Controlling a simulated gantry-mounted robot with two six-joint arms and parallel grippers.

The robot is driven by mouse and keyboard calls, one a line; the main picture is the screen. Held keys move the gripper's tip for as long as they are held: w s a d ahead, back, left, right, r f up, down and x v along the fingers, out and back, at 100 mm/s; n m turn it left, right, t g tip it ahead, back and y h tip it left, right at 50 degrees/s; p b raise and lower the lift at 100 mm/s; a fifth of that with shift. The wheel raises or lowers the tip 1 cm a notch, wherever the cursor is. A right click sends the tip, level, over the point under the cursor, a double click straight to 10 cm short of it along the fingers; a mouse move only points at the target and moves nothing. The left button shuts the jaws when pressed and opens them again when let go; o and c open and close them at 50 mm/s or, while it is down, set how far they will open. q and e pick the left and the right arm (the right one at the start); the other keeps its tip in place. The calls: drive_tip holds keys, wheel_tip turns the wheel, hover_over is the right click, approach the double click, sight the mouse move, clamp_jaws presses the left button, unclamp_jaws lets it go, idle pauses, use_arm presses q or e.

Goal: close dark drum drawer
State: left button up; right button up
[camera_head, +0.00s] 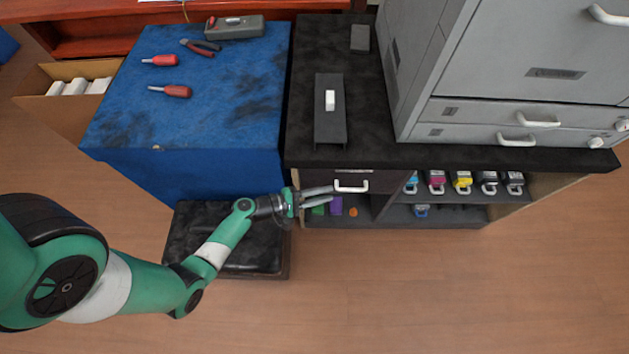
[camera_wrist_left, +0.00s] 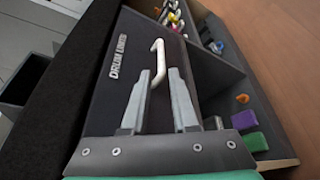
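The dark drawer (camera_head: 385,181) sits under the black counter, and its front (camera_wrist_left: 210,70) fills the middle of the left wrist view with the label "DRUM UNITS". I cannot tell whether it is fully flush with the cabinet. Its white bar handle (camera_head: 352,187) also shows in the left wrist view (camera_wrist_left: 157,62). My left gripper (camera_head: 331,195) is at the drawer front, just left of the handle in the head view. In the wrist view its fingers (camera_wrist_left: 158,74) are apart, with the handle's near end between them. Contact cannot be told. My right gripper is not in view.
Below the drawer, an open shelf holds a purple block (camera_head: 336,206) and an orange piece (camera_head: 353,212). Coloured toner cartridges (camera_head: 462,181) stand to the right. A blue-topped bench (camera_head: 210,120) stands left, with a black box (camera_head: 250,262) on the floor before it. Floor in front is clear.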

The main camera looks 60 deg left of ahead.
use_arm(q)
drive_tip(key=v, duration=0.3)
drive_tip(key=shift+s+p, duration=0.35)
drive_tip(key=shift+s, duration=0.05)
drive_tip(key=shift+r, duration=0.1)
